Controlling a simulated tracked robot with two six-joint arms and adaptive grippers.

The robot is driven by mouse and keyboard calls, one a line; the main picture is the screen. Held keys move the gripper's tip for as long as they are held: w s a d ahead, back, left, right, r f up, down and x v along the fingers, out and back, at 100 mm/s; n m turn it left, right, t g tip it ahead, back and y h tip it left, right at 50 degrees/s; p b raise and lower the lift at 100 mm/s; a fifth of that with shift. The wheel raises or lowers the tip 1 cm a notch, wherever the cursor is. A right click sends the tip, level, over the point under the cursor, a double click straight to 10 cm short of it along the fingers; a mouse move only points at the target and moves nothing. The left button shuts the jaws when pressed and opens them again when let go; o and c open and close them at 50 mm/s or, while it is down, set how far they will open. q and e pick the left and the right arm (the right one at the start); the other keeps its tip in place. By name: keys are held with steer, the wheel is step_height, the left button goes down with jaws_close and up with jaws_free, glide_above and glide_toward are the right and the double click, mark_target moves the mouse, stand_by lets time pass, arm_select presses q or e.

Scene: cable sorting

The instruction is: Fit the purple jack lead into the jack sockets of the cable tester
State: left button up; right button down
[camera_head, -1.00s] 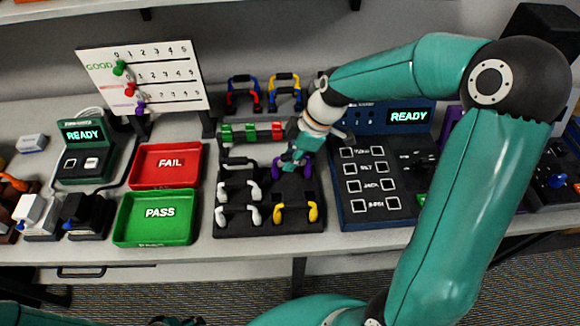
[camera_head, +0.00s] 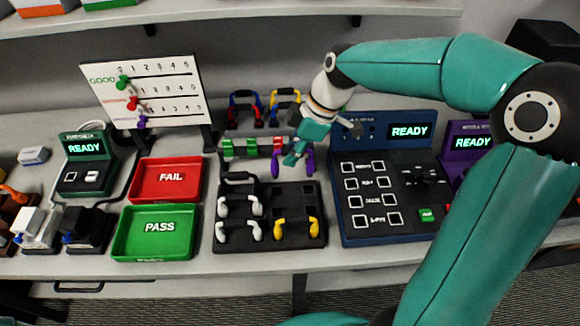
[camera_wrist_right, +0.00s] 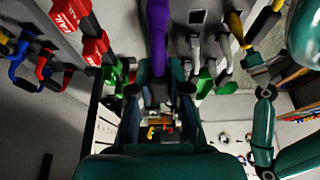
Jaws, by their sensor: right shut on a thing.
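My right gripper (camera_head: 293,157) is shut on the purple jack lead (camera_head: 308,163). The lead's two purple ends show on either side of the fingers, raised above the black lead rack (camera_head: 268,245). In the right wrist view the purple lead (camera_wrist_right: 157,25) stands between the fingers (camera_wrist_right: 158,72). The blue cable tester (camera_head: 345,236) is to the right of the gripper, apart from the lead. Its screen reads READY, and rows of paired square sockets (camera_head: 372,200) run down its left half. The row labels are hard to read. My left gripper is out of view.
Red FAIL (camera_head: 140,192) and green PASS (camera_head: 120,248) trays lie to the left. A purple-framed device (camera_head: 468,133) is right of the tester.

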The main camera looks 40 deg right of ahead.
step_height(320, 180, up, 16)
steer(key=p, duration=0.3)
steer(key=shift+f, duration=0.15)
stand_by(0.4)
